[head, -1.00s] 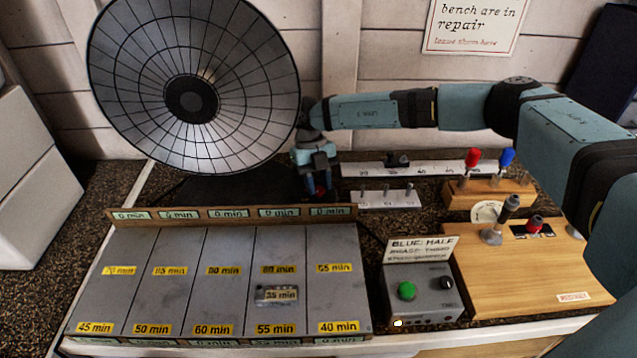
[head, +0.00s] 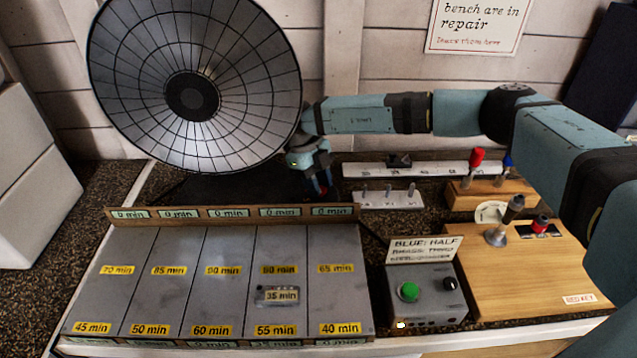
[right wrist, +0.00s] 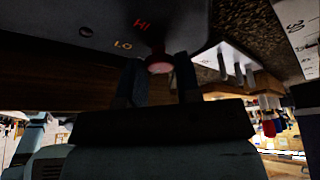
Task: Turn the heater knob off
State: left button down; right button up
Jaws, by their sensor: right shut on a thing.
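The heater (head: 245,70) is a large round metal dish with a wire grille at the back left. In the right wrist view its dark housing (right wrist: 215,22) shows the marks LO and HI. A reddish knob (right wrist: 159,64) sits there near HI, between the two fingers of my right gripper (right wrist: 157,78). In the head view my right gripper (head: 321,184) is tilted, low at the right side of the dish, shut on the knob. The knob is hidden in the head view. My left gripper is not in view.
A grey panel of time-labelled slots (head: 205,255) lies in front of the heater. To the right stand a grey box with a green button (head: 408,291), a wooden board (head: 540,275), red and blue levers (head: 478,157), and a white strip with pegs (head: 385,199).

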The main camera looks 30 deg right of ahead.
jog(key=o, duration=0.9)
jog(key=v, duration=0.6)
jog(key=shift+w+r+b, duration=0.1)
jog(key=shift+r+b, duration=0.2)
jog(key=shift+b, duration=0.1)
jog(key=shift+w+a+r, duration=0.1)
jog(key=shift+w+r, duration=0.05)
jog(key=shift+r, duration=0.35)
